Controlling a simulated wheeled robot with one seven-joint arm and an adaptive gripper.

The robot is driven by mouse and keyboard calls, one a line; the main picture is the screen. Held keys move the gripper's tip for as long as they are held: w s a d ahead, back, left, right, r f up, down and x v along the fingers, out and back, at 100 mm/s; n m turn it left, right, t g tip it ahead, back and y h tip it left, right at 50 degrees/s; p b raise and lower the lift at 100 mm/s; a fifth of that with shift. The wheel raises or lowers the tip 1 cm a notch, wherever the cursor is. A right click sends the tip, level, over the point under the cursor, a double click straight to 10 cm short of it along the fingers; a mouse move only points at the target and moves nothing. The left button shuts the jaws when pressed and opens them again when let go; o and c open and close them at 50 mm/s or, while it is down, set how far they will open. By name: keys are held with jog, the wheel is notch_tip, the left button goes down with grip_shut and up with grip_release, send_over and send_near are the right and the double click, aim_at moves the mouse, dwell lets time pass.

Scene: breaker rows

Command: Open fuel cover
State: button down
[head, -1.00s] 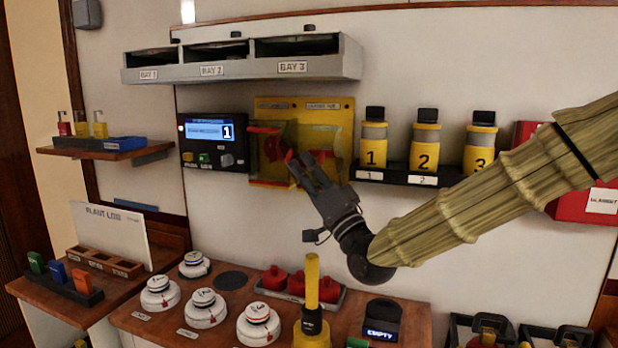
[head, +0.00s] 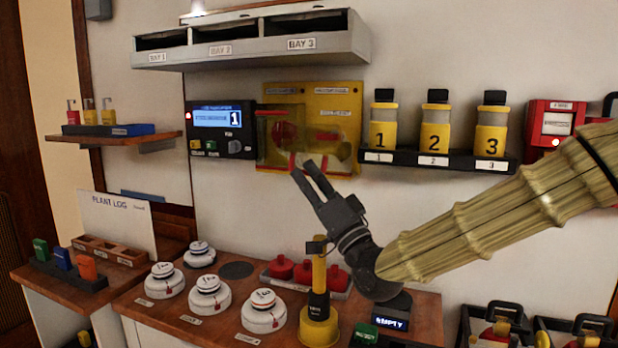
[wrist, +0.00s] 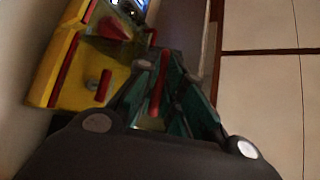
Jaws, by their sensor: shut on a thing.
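The yellow panel (head: 345,98) on the wall carries clear covers; its small labels are unreadable. Red parts show behind the clear plastic. A clear cover (head: 268,150) stands out from the panel's left part; its exact angle is hard to tell. My gripper (head: 297,165) is at the panel's lower edge, shut on a red handle. In the wrist view the red handle (wrist: 158,86) lies between my fingers, apart from the yellow panel (wrist: 62,62). A second red bar (wrist: 104,85) shows on the panel. The fingers partly hide the cover.
A control unit with a lit display (head: 218,119) is close left of the panel. Numbered yellow bottles (head: 435,130) stand on a black shelf to the right. The bay shelf (head: 250,55) juts out above. Below, the wooden counter (head: 195,325) holds white detectors and a yellow tool (head: 319,300).

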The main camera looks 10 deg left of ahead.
jog(key=shift+w+d+f, duration=0.1)
jog(key=shift+w, duration=0.05)
jog(key=c, duration=1.5)
grip_release()
jog(key=shift+w+f, duration=0.15)
jog(key=shift+w, duration=0.1)
jog(key=shift+s, duration=0.2)
jog(key=v, duration=1.2)
